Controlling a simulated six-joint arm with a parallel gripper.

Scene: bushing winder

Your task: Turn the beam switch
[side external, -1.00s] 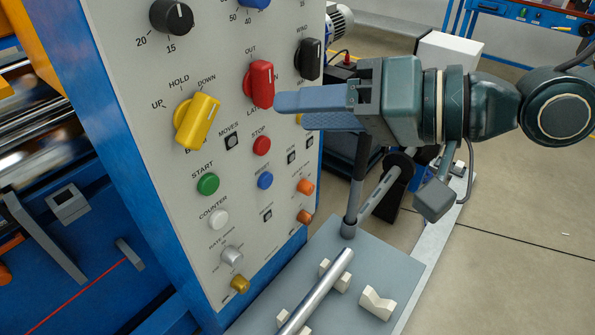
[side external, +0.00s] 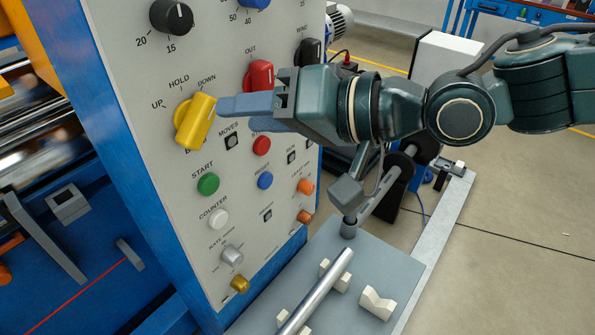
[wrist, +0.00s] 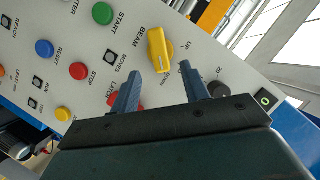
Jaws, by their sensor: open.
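The beam switch (side external: 197,122) is a yellow handle knob on the grey panel, with UP, HOLD and DOWN printed above it. Its handle leans up and right in the side view, towards DOWN. My gripper (side external: 236,114) is open and empty, just right of the switch. In the wrist view the yellow beam switch (wrist: 158,51) lies beyond the two fingertips (wrist: 160,73), roughly in line with the gap between them. The knob shows no clear contact with the fingers.
A red latch knob (side external: 261,74) sits right of the beam switch, partly behind my gripper. A black knob (side external: 171,17) is above. Green (side external: 208,184), red (side external: 262,145) and blue buttons are below. A metal rod (side external: 318,290) lies on supports on the grey plate.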

